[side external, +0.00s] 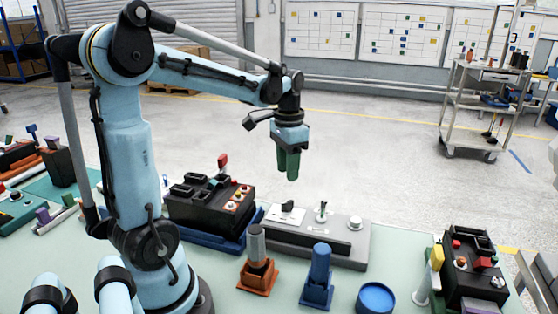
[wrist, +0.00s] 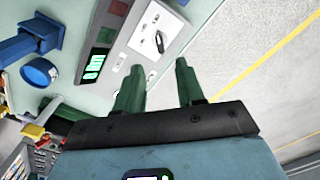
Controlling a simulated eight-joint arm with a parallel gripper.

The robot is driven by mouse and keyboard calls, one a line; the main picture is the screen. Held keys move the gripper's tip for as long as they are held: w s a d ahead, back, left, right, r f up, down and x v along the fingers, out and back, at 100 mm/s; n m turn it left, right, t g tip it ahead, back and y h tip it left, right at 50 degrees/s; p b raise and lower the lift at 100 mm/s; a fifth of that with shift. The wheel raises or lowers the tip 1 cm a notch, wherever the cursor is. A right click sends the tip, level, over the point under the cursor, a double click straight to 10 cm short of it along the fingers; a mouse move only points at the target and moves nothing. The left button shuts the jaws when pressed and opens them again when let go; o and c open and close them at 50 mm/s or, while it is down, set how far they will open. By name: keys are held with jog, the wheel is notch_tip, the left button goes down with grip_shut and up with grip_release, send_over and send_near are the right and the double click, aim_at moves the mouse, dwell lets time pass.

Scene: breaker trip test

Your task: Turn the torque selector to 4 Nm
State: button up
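A grey panel (side external: 308,247) stands on the bench, with a white plate (side external: 288,213) carrying a small dark part at its left, a small upright lever (side external: 322,211) in the middle and a round pale knob (side external: 356,222) at its right. In the wrist view a white plate (wrist: 143,38) bears a dark pointer-like part (wrist: 159,42). I cannot read any torque markings or tell for certain which control is the torque selector. My gripper (side external: 287,178) hangs above the panel, clear of it. Its green fingers (wrist: 158,80) are apart with nothing between them.
A black device (side external: 212,202) on a blue base stands left of the panel. In front are a grey post in an orange base (side external: 257,277), a blue post (side external: 318,275) and a round blue dish (side external: 375,298). Another black device (side external: 470,272) stands at the right.

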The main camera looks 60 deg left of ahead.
aim_at(287, 202)
notch_tip(287, 202, down, 9)
jog(key=shift+f, duration=0.2)
dwell(0.3)
grip_shut()
